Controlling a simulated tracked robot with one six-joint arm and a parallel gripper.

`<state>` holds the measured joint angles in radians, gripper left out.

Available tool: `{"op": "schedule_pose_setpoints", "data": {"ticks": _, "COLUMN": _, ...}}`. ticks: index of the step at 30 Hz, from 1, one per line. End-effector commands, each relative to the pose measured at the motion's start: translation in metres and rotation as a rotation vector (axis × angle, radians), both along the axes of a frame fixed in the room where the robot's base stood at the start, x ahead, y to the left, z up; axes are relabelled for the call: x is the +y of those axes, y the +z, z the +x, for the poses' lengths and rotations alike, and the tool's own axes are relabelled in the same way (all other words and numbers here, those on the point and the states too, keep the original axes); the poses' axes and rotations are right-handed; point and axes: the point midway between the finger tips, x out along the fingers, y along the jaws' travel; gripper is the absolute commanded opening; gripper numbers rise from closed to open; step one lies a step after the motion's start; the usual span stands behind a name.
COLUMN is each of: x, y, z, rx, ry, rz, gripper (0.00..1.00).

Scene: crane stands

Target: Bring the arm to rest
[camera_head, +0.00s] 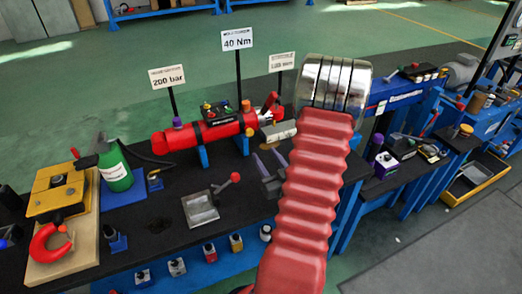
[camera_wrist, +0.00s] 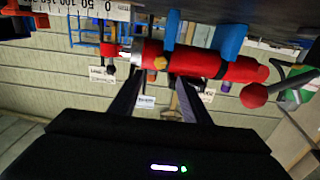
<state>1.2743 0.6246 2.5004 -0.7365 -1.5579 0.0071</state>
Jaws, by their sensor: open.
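My arm rises through the middle of the head view as a red ribbed sleeve with a shiny metal end.
A blue stand (camera_head: 400,95) is right of my arm. Green floor lies behind.

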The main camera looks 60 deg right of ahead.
Motion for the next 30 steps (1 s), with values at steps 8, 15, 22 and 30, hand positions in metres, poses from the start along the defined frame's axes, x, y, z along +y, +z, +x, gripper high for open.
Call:
{"op": "schedule_pose_setpoints", "data": {"ticks": 8, "x": 0.0086, "y": 0.0003, "z": -0.0141, "rx": -0.001, "ry": 0.000, "rz": -0.001, "gripper": 0.43}}
{"op": "schedule_pose_setpoints", "data": {"ticks": 15, "x": 0.0086, "y": 0.0003, "z": -0.0138, "rx": -0.001, "ry": 0.000, "rz": -0.001, "gripper": 0.43}}
{"op": "schedule_pose_setpoints", "data": {"ticks": 22, "x": 0.0085, "y": 0.0002, "z": -0.0138, "rx": -0.001, "ry": 0.000, "rz": -0.001, "gripper": 0.43}}
{"op": "schedule_pose_setpoints", "data": {"ticks": 30, "x": 0.0097, "y": 0.0020, "z": -0.0067, "rx": 0.021, "ry": 0.009, "rz": -0.005, "gripper": 0.43}}
